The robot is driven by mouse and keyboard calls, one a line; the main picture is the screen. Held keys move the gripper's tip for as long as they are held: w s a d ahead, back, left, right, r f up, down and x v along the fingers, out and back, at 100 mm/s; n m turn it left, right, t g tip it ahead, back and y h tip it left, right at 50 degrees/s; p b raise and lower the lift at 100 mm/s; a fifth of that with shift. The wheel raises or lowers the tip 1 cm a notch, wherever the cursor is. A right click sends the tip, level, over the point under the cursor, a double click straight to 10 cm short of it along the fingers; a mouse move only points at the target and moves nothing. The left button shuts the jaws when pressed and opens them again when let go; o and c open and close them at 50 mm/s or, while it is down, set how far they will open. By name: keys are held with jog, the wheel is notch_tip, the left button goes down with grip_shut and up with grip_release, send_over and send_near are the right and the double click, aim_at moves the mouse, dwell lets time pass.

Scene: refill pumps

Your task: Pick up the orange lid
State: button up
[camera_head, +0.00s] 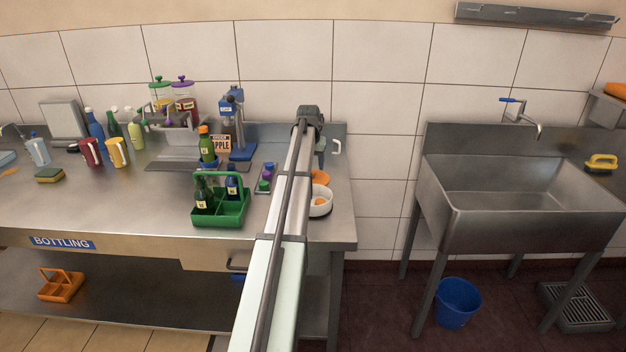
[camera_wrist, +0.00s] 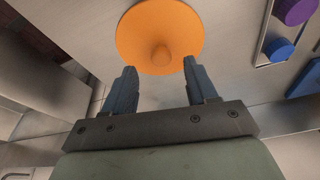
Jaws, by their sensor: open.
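The orange lid (camera_wrist: 150,30) is a wide round disc with a small knob in its middle, lying on the steel counter in the wrist view. My gripper (camera_wrist: 159,75) is open and empty, its two fingers pointing at the lid, with the knob between and just beyond the fingertips. In the head view my arm hides most of that spot; part of the orange lid (camera_head: 321,177) shows just right of the arm. I cannot tell the exact gap between fingertips and lid.
A green bottle carrier (camera_head: 233,211) and a small tray with colored caps (camera_wrist: 277,50) lie nearby. The counter's right edge is close; a sink (camera_head: 520,190) stands beyond a gap.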

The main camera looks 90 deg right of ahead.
aim_at(313, 171)
jog(key=shift+x, duration=1.95)
jog(key=shift+c, duration=0.5)
grip_shut()
jog(key=shift+r, duration=0.2)
